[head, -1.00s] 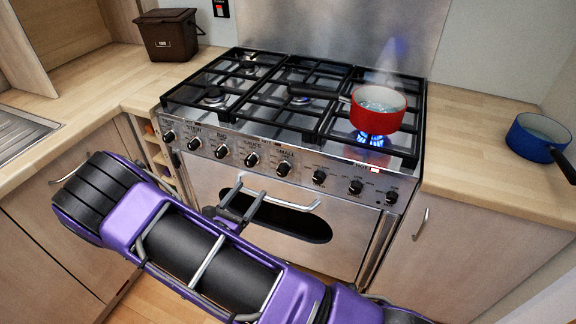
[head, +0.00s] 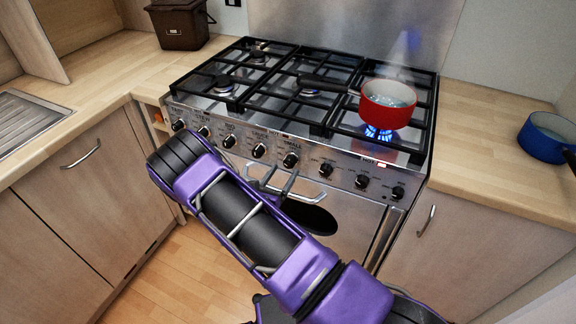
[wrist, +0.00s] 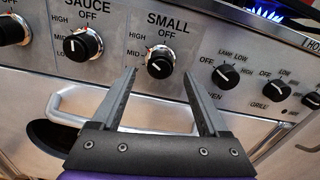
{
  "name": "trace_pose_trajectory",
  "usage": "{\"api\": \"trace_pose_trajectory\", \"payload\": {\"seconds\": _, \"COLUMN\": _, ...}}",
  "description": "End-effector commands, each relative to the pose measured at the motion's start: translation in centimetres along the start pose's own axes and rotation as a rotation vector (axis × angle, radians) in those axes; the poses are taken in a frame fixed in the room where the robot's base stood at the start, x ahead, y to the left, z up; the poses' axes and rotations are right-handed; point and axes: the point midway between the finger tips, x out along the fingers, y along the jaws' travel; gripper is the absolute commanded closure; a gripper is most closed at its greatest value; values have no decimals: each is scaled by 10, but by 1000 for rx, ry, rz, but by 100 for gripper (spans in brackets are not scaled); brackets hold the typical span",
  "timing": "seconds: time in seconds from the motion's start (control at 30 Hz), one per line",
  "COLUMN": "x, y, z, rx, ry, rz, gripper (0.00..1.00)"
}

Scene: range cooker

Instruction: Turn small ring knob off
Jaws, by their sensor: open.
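The small ring knob (wrist: 160,62) is black and round, under the label SMALL with OFF at its top, in the wrist view. A pale mark shows on its face, but its exact direction is hard to read. In the head view the knob (head: 291,160) is on the cooker's front panel. My gripper (wrist: 160,74) is open and empty, with its fingers pointing at the panel and reaching to either side of the knob's lower part in the picture. I cannot tell any contact. In the head view the gripper (head: 279,182) is partly hidden by my arm.
The SAUCE knob (wrist: 83,45) is left of it and the oven knob (wrist: 226,76) right. A handle bar (wrist: 75,100) runs below. A red pan (head: 388,103) stands over a blue flame (head: 378,132). A blue pan (head: 545,140) is on the right counter (head: 490,130).

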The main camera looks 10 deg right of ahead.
Motion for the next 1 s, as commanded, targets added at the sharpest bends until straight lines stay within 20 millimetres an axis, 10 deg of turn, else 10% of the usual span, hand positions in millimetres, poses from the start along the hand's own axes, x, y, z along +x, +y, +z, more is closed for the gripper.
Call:
{"api": "trace_pose_trajectory", "payload": {"seconds": 0.63, "x": 40, "y": 0, "z": 0, "rx": -1, "ry": 0, "rz": 0, "gripper": 24}}
{"api": "trace_pose_trajectory", "payload": {"seconds": 1.0, "x": 40, "y": 0, "z": 0, "rx": 0, "ry": 0, "rz": 0, "gripper": 91}}
